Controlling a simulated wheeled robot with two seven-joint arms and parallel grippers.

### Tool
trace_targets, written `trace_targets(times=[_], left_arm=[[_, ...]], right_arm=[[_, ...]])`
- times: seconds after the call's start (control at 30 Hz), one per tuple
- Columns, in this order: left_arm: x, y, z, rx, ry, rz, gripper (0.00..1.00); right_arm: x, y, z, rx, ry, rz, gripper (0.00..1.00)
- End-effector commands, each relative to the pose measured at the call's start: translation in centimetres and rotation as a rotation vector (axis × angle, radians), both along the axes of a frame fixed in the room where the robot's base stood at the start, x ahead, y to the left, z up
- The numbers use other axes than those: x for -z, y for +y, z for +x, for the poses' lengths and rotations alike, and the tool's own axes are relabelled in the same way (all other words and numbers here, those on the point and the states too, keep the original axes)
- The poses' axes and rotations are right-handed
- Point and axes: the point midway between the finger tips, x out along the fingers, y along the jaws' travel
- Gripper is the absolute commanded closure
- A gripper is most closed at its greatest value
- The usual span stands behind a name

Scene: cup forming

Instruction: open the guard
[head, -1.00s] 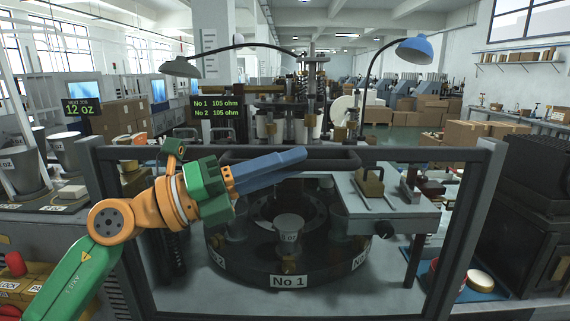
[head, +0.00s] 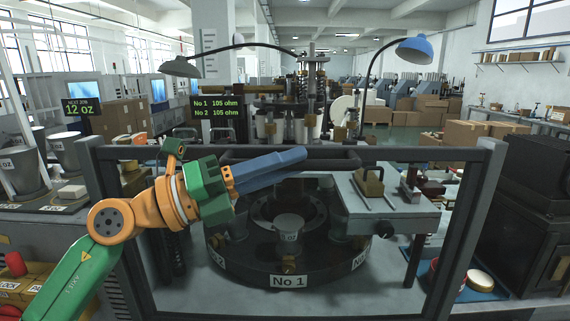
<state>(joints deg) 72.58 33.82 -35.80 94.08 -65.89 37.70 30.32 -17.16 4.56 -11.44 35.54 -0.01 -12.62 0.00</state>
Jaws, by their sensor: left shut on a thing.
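The guard is a dark grey frame (head: 430,155) standing in front of the machine. A dark horizontal handle bar (head: 340,160) runs along its upper part. My left gripper (head: 304,155), with blue fingers, reaches in from the left and is shut on the handle bar; the exact contact is partly hidden by the fingers. The guard stands upright across the front of the round turntable (head: 287,281) marked No 1. My right gripper is not in view.
Behind the guard, a cup (head: 289,225) stands on the turntable, and a grey side table (head: 400,222) is at the right. A dark cabinet (head: 535,210) stands at far right. Two lamps arch above, the blue one (head: 415,50) at right.

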Motion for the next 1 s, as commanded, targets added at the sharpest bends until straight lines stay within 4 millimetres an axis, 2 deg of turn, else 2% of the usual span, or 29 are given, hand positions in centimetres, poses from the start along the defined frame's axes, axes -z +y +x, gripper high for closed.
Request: trace_targets(times=[0.23, 0.37, 0.57, 1.0], left_arm=[[0.5, 0.0, 0.0, 0.001, 0.001, 0.000, 1.00], [2.4, 0.0, 0.0, 0.002, 0.002, 0.001, 1.00], [8.1, -0.1, 0.0, 0.003, 0.004, 0.003, 1.00], [23.8, -0.1, -0.1, 0.004, 0.004, 0.003, 1.00]], right_arm=[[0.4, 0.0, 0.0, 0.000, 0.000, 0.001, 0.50], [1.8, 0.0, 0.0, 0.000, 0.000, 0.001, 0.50], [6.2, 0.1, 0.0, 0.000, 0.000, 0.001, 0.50], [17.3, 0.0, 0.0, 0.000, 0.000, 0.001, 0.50]])
